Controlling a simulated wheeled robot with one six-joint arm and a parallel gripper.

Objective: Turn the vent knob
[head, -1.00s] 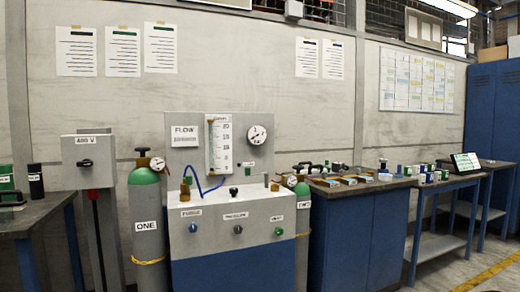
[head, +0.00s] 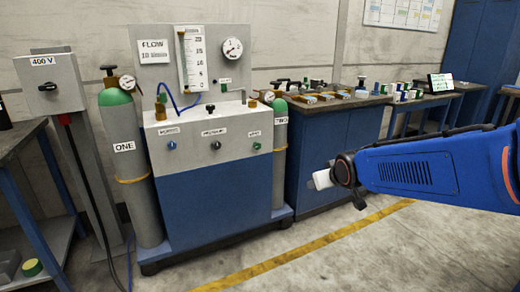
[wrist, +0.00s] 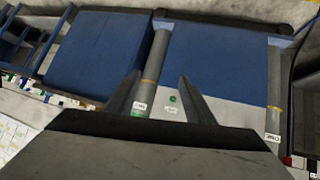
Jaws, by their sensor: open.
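The vent knob (head: 256,145) is the small green knob at the right of the grey panel front, under a small label that seems to read VENT. It also shows in the wrist view (wrist: 173,98), small and some way off, between the fingers in the picture. My gripper (wrist: 160,76) is open, with nothing between its two dark fingers and apart from the panel. In the head view my arm reaches in from the right, its end in front of the right side of the bench; the fingers are not clear there.
A blue knob (head: 172,146) and a dark knob (head: 216,145) sit left of the green one. Gas cylinder ONE (head: 121,150) and cylinder TWO (head: 279,145) flank the panel. A bench with small items (head: 340,100) stands to the right. The floor in front is clear.

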